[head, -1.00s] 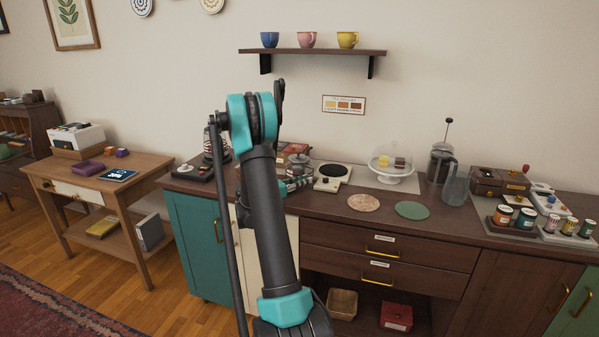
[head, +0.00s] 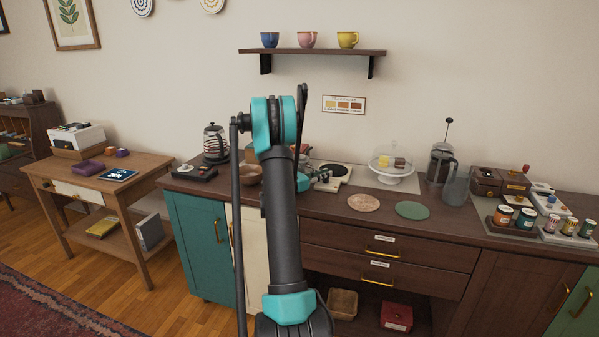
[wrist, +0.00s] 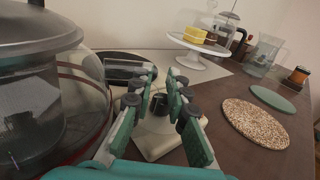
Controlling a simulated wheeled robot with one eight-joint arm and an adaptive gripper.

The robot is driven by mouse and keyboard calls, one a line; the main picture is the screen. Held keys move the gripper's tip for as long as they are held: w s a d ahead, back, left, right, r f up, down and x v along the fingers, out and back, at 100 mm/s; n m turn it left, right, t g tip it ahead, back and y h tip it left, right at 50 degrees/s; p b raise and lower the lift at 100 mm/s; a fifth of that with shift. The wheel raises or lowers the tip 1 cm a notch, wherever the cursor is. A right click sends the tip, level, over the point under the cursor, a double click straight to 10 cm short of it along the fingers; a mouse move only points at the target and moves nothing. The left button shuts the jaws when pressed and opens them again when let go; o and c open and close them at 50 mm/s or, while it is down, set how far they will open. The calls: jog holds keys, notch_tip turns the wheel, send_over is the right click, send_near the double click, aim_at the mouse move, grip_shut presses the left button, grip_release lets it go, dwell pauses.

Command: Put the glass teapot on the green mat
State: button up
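A large clear glass vessel with a grey lid, which looks like the glass teapot (wrist: 50,90), fills the left of the wrist view, close beside my gripper. In the head view my arm hides it. My gripper (wrist: 163,82) is open and empty, with a gap between its green-padded fingers, over the pale hot plate unit. In the head view my gripper (head: 322,177) is partly visible right of my arm. The round green mat (head: 412,210) lies bare on the dark counter; it also shows at the right of the wrist view (wrist: 273,97).
The pale unit with a dark round plate (head: 333,170) stands by my gripper. A speckled round mat (head: 363,202) lies left of the green mat. A domed cake stand (head: 393,173), a French press (head: 440,163) and a clear jug (head: 456,188) stand behind. A kettle (head: 215,143) is far left.

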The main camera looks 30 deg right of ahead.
grip_shut()
dwell(0.5)
